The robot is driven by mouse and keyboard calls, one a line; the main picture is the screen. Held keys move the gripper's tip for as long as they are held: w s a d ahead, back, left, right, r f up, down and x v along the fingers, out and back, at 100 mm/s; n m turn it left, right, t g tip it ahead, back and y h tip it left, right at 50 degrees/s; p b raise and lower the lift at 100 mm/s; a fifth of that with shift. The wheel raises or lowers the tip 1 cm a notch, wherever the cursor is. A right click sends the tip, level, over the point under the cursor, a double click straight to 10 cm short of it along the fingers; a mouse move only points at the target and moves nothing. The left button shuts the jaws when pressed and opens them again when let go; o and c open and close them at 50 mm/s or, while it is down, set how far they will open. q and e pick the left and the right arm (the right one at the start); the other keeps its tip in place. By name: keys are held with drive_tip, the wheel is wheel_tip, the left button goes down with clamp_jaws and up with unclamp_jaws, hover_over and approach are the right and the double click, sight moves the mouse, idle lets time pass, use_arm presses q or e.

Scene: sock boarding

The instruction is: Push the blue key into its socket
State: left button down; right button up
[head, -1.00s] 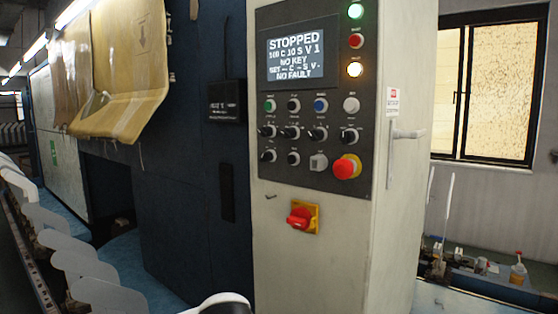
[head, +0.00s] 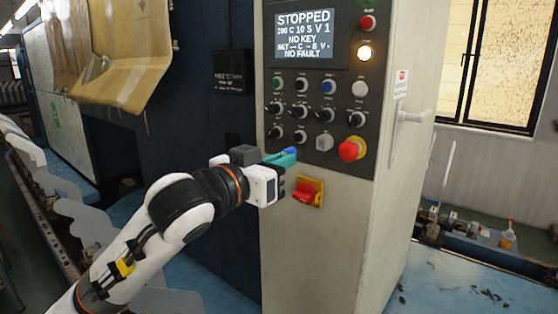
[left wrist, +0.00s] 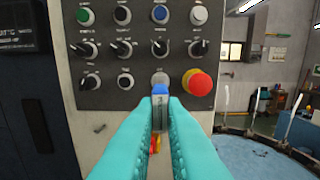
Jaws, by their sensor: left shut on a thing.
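My left gripper (head: 280,158), with teal fingers, is in front of the control panel (head: 345,110), below and left of the socket. It is shut on the blue key (head: 291,152). In the left wrist view the key (left wrist: 160,89) stands between the fingertips, blue end up and grey part below. In the left wrist view the socket (left wrist: 160,78) shows just above the key, partly hidden. The key looks apart from the socket. My right gripper is out of view.
The red mushroom button (head: 349,150) sits close right of the socket. A red rotary switch (head: 307,192) on a yellow plate is below, near my gripper. Several knobs surround the socket. The display (head: 304,35) reads STOPPED and NO KEY.

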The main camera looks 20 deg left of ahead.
sight(298, 157)
use_arm(q)
drive_tip(key=b+x, duration=0.1)
drive_tip(key=x, duration=0.3)
drive_tip(key=shift+w+d+f, duration=0.15)
drive_tip(key=shift+w+d, duration=0.25)
drive_tip(key=shift+w, duration=0.4)
drive_tip(key=shift+b, duration=0.75)
idle(0.7)
drive_tip(key=shift+b, duration=0.6)
idle(0.5)
drive_tip(key=shift+x, duration=1.65)
